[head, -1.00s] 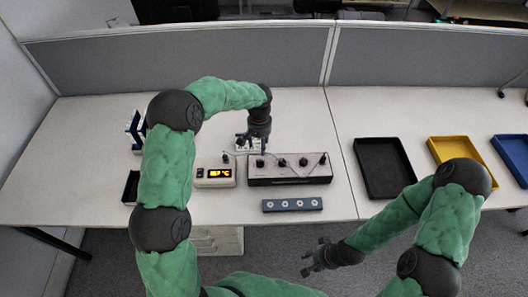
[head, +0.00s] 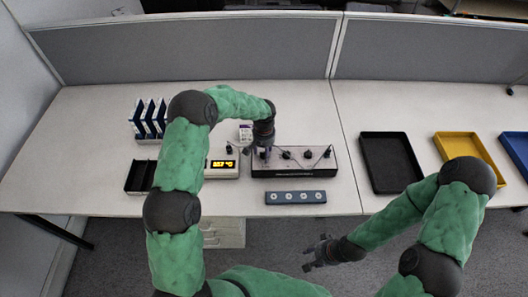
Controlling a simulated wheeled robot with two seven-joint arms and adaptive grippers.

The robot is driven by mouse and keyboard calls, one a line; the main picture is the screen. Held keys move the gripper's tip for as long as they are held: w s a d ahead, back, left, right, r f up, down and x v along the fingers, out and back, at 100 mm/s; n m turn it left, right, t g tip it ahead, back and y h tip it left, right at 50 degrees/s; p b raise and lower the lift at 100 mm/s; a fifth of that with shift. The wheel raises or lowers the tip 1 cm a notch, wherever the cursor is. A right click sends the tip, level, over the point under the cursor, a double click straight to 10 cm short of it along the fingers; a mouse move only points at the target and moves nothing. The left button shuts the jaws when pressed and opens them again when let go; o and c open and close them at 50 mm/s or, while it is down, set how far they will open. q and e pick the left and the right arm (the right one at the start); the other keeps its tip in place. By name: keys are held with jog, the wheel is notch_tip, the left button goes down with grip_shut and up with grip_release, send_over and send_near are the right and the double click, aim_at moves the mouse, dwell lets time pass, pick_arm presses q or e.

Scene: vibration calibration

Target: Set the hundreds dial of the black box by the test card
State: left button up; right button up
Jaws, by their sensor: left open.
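The black box (head: 300,172) stands on the desk with a row of dials on its top; two dials (head: 286,154) (head: 307,153) show clearly. My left gripper (head: 263,153) points down over the left part of the box and hides the dials there. It is open; whether its fingers touch a dial cannot be told. A white card (head: 245,133), perhaps the test card, stands behind the box, partly hidden by my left arm. My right gripper (head: 322,252) hangs in front of the desk, away from the box, and seems open and empty.
A meter with a lit orange display (head: 222,165) stands left of the box. A blue-grey strip with several round sockets (head: 296,198) lies in front. A black tray (head: 391,163) and a yellow tray (head: 466,148) are at right; blue-white binders (head: 148,118) and a black bin (head: 139,177) at left.

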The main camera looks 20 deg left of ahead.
pick_arm(q)
grip_shut()
jog(key=shift+n+b, duration=0.6)
jog(key=shift+n, duration=0.7)
jog(key=shift+n+b, duration=0.5)
jog(key=shift+n, duration=1)
